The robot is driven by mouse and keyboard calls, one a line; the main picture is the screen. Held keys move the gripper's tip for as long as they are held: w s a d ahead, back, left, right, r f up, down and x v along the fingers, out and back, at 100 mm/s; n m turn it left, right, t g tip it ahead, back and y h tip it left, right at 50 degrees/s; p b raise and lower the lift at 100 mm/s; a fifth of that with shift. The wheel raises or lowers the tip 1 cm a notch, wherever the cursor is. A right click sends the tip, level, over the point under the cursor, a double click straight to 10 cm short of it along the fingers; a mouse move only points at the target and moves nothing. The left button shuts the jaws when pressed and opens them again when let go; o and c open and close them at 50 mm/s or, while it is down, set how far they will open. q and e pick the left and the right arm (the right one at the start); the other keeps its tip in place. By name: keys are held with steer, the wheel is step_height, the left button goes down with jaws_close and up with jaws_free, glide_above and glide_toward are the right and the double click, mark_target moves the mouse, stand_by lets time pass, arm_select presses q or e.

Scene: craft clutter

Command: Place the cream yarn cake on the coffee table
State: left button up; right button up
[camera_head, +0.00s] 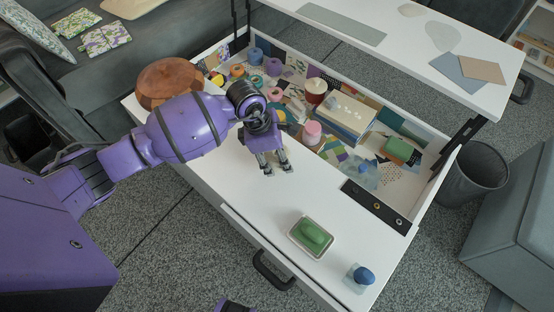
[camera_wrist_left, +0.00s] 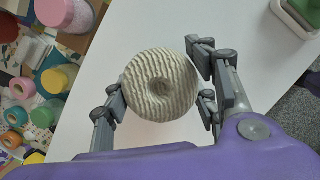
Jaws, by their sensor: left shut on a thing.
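The cream yarn cake (camera_wrist_left: 160,92), a ridged round with a hollow centre, sits between the fingers of my left gripper (camera_wrist_left: 165,92) in the left wrist view. The gripper is shut on it, with finger pads at both sides. In the head view my left gripper (camera_head: 277,168) points down over the white front top of the coffee table (camera_head: 235,180); the cake is barely visible or hidden there. I cannot tell whether the cake touches the white surface, which also shows in the left wrist view (camera_wrist_left: 130,35).
The open compartment behind holds yarn, spools and a pink-topped jar (camera_head: 312,131). A green block (camera_head: 314,234) in a tray and a blue object (camera_head: 364,275) stand at the front right. A brown round item (camera_head: 168,80) is at the back left. White surface around the gripper is clear.

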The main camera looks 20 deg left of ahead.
arm_select(q)
step_height(320, 180, down, 2)
steer(key=shift+f, duration=0.1)
steer(key=shift+s, duration=0.1)
steer(key=o, duration=0.7)
steer(key=shift+f, duration=0.1)
steer(key=o, duration=0.4)
